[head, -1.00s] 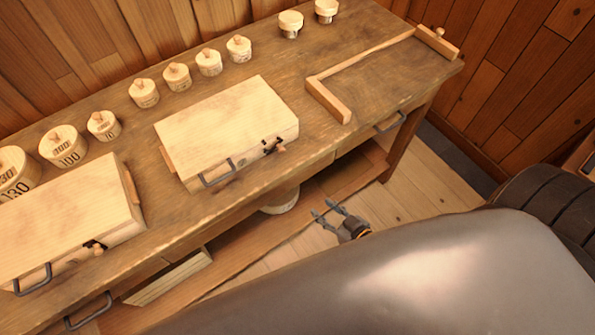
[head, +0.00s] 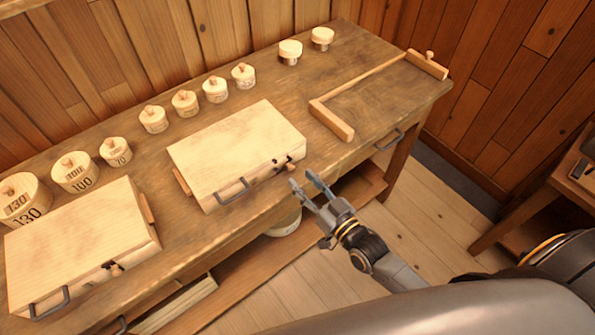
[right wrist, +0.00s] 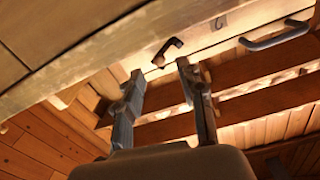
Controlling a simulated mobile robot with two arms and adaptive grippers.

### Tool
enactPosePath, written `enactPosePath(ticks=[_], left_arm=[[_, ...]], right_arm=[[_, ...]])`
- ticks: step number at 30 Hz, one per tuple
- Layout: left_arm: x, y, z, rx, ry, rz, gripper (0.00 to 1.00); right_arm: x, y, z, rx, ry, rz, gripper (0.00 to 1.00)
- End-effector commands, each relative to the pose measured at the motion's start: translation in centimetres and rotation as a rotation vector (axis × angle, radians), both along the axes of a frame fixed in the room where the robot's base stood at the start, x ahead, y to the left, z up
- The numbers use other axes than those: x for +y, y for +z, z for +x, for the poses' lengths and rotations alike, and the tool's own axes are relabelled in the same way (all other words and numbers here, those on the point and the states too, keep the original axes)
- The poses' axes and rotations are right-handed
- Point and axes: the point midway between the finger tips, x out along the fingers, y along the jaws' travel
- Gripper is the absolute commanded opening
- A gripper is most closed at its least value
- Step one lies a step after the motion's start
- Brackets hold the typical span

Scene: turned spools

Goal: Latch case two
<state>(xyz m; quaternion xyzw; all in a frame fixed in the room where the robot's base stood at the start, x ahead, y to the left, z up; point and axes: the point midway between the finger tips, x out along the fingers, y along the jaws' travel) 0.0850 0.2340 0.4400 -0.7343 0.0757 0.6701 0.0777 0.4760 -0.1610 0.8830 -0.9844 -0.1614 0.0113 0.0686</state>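Two pale wooden cases stand on the workbench in the head view: a farther case (head: 240,145) and a nearer left case (head: 75,240). Both lids look down. The farther case has a grey handle (head: 232,192) and a dark latch with a small wooden knob (head: 290,167) on its front. I cannot tell how the latch is set, and no case number is readable in the head view. My right gripper (head: 303,181) is open and empty, just in front of and below that latch, apart from it. Its spread fingers (right wrist: 158,70) show in the right wrist view. My left gripper is out of view.
Several lidded round canisters (head: 153,119) line the back of the workbench (head: 365,105). Two spools (head: 290,51) stand at the back right. A wooden frame piece (head: 331,120) lies on the right. A side table (head: 560,190) stands at far right. Open floor lies before the bench.

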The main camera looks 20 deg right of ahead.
Motion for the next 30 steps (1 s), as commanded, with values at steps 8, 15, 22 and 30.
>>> enactPosePath(ticks=[8, 15, 22, 30], left_arm=[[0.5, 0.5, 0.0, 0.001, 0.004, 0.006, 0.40], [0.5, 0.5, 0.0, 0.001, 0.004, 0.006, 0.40], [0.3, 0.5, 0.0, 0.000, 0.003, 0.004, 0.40], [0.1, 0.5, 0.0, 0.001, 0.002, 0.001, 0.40]], right_arm=[[1.0, 0.0, 2.9, 0.000, 0.000, 0.001, 0.39], [1.1, 0.0, 3.2, 0.000, 0.000, 0.000, 0.39], [1.0, 0.0, 3.2, 0.000, 0.000, 0.000, 0.10], [1.0, 0.0, 3.1, -0.001, 0.000, -0.003, 0.00]])
